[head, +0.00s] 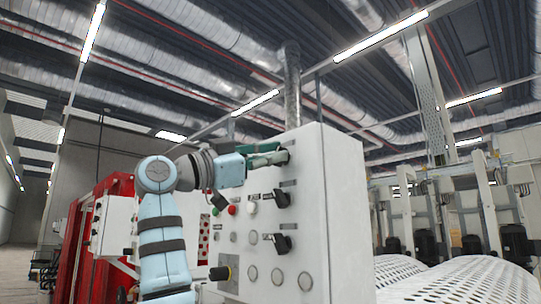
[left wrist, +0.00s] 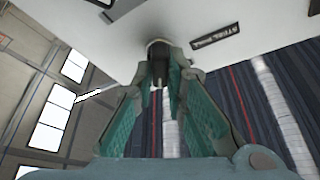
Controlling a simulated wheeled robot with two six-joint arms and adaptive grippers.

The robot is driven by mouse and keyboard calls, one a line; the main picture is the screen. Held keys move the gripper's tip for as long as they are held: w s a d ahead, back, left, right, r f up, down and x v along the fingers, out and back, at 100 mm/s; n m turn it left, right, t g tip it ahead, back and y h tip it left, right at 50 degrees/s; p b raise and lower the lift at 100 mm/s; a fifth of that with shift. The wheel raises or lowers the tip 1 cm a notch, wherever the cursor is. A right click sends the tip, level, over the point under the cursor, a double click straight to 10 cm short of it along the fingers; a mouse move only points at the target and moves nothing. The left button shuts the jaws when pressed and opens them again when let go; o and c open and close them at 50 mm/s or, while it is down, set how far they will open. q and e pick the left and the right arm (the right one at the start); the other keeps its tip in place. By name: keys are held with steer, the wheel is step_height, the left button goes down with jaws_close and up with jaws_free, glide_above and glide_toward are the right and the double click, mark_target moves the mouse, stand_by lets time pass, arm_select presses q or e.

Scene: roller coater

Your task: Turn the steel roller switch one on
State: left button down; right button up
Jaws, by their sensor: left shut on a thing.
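A white control cabinet (head: 339,210) stands in the middle of the head view. My left gripper (head: 276,155) is at the upper right of its front panel. The left wrist view shows its teal fingers (left wrist: 164,75) closed around a dark rotary switch knob (left wrist: 158,49) on the white panel. A black label (left wrist: 215,36) that seems to begin with "STEEL ROLL" is beside that knob. In the head view the gripper mostly hides the knob, so its turn angle cannot be told. My right gripper does not show.
Two more black rotary switches (head: 281,198) (head: 282,243) are below on the panel. A red button (head: 232,209), a white button (head: 252,208) and several round caps are near them. Perforated white rollers (head: 470,282) are at the right, red machinery (head: 88,240) at the left.

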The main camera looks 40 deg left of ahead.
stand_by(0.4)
arm_select(q)
steer(key=c, duration=1.8)
jaws_free()
steer(key=shift+o, duration=1)
steer(key=shift+w, duration=0.25)
steer(key=v, duration=1.2)
steer(key=shift+a+f, duration=0.1)
